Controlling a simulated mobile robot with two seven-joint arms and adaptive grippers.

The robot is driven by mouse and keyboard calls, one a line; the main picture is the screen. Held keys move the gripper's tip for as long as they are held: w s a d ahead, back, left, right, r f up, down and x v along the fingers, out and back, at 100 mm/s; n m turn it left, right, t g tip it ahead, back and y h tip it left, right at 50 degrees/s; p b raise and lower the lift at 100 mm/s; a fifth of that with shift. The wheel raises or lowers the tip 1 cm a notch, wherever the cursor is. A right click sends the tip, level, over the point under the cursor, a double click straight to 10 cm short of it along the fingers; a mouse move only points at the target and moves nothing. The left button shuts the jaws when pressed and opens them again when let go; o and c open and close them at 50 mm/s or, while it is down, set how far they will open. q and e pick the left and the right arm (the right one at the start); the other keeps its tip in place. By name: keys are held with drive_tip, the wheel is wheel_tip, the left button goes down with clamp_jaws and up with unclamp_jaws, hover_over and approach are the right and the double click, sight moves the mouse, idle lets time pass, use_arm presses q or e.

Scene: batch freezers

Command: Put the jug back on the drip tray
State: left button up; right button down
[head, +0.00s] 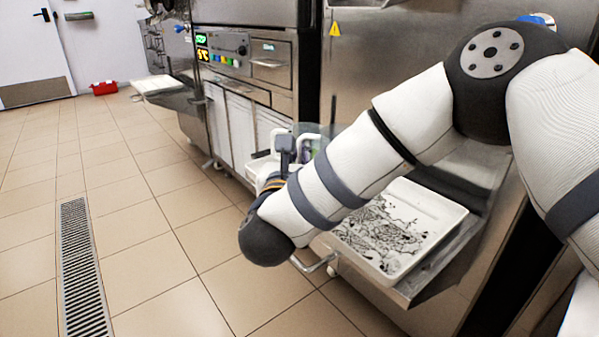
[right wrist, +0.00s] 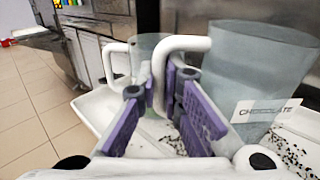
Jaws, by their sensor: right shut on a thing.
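My right gripper (head: 285,152) is partly hidden behind its own wrist in the head view. In the right wrist view its purple-padded fingers (right wrist: 161,88) are shut on the white handle of a translucent grey-blue jug (right wrist: 255,65) labelled CHOCOLATE. The jug is roughly upright. The white drip tray (head: 432,207), with dark flecks on it, sits on a steel shelf of the near machine, beneath and right of my forearm. Part of that flecked tray (right wrist: 300,125) shows under and beyond the jug. I cannot tell whether the jug's base touches it. My left gripper is out of view.
A second translucent jug (right wrist: 146,48) with a white handle stands behind, on the left in the wrist view. Another white tray (head: 160,85) juts from the farther machine. A red box (head: 104,88) lies by the door. The tiled floor at left is open, with a drain grate (head: 80,265).

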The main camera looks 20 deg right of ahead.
wheel_tip(320, 180, down, 3)
drive_tip(key=shift+a+f+b, duration=0.1)
drive_tip(key=shift+b, duration=0.25)
drive_tip(key=shift+r, duration=0.2)
drive_tip(key=shift+f, duration=0.1)
drive_tip(key=c, duration=1.8)
unclamp_jaws()
drive_tip(key=shift+o, duration=0.2)
drive_tip(key=shift+s, duration=0.2)
drive_tip(key=p+v, duration=0.2)
drive_tip(key=v, duration=0.9)
drive_tip(key=shift+s+a, duration=0.2)
drive_tip(key=shift+s, duration=0.15)
